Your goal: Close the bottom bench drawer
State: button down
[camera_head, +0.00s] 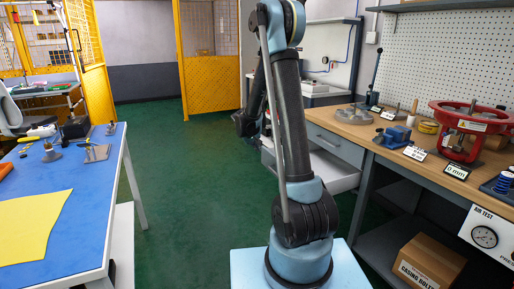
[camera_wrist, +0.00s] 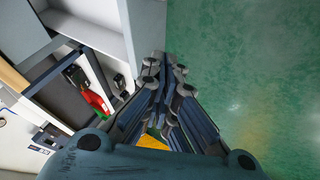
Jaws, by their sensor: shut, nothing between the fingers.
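The workbench at right has a grey upper drawer (camera_head: 335,145) that looks shut. Below it a pale lower drawer (camera_head: 336,178) is pulled out into the aisle, its tray partly hidden behind my arm. In the wrist view, a pale open drawer (camera_wrist: 146,28) shows at upper left, probably this same one. My gripper (camera_wrist: 166,62) is shut and empty, its fingertips close beside the end of that pale panel; I cannot tell whether they touch. In the head view, my gripper (camera_head: 243,123) is a dark shape left of my arm, its fingers hard to make out.
The benchtop (camera_head: 350,128) holds small parts and a red valve assembly (camera_head: 468,130). A cardboard box (camera_head: 428,262) sits on the bench's lower shelf. A blue table (camera_head: 85,195) stands at left. Green floor (camera_head: 175,190) between is clear. A red item (camera_wrist: 95,100) shows in the wrist view.

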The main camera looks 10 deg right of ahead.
aim_at(269, 155)
jog(key=shift+w+d+f, duration=0.75)
jog(key=shift+d+f, duration=0.1)
jog(key=shift+d, duration=0.15)
jog(key=shift+w+d+f, duration=0.7)
jog(key=shift+d+f, duration=0.2)
jog(key=shift+d, duration=0.1)
jog(key=shift+w+d+f, duration=0.75)
jog(key=shift+d+f, duration=0.1)
jog(key=shift+d, duration=0.15)
